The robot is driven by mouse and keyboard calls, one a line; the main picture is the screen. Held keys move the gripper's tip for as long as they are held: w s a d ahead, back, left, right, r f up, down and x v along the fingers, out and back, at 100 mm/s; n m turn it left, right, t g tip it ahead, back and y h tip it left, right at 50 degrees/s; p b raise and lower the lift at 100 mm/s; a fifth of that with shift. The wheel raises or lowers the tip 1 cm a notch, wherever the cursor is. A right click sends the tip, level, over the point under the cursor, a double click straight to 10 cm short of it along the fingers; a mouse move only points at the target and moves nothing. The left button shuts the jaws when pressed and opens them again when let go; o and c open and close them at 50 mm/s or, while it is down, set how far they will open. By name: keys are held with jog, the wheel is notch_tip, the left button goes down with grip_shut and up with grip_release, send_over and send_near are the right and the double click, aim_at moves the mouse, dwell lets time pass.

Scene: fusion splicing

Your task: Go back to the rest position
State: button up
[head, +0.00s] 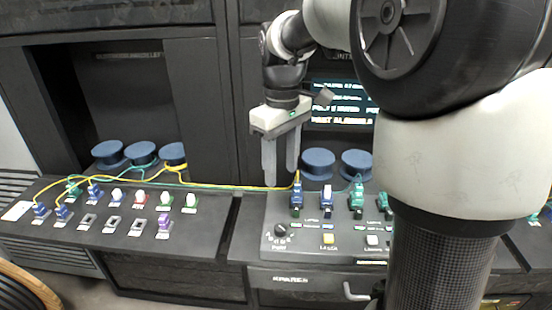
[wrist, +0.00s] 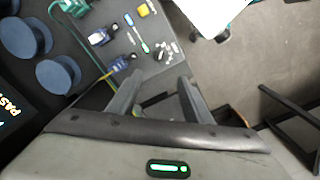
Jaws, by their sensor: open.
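My gripper (head: 280,166) is open and empty in the head view. Its two grey fingers point down in front of the dark upright panel, close to the left edge of the right-hand console (head: 256,228). In the wrist view my gripper (wrist: 157,88) also shows apart-standing fingers with nothing between them. A blue connector with a yellow cable (head: 296,192) stands in the console just right of and below the fingers. I cannot tell whether the fingers touch the yellow cable (head: 230,186) that runs behind or below them.
A left console (head: 110,236) carries several coloured connectors and empty sockets. Blue spools (head: 142,152) stand behind it, and more blue spools (head: 318,162) stand behind the right console. A lit screen (head: 342,103) is behind my arm. My arm hides the right part of the console.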

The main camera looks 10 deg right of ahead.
jog(key=s+r+m+t+p, duration=0.2)
jog(key=s+r+m+p, duration=0.1)
jog(key=s, duration=0.6)
jog(key=s+r+m+t+p, duration=0.3)
jog(key=s+r+m+p, duration=0.1)
jog(key=s+r, duration=0.3)
jog(key=shift+s+t+p, duration=0.3)
jog(key=shift+s+p, duration=0.25)
jog(key=shift+s, duration=0.7)
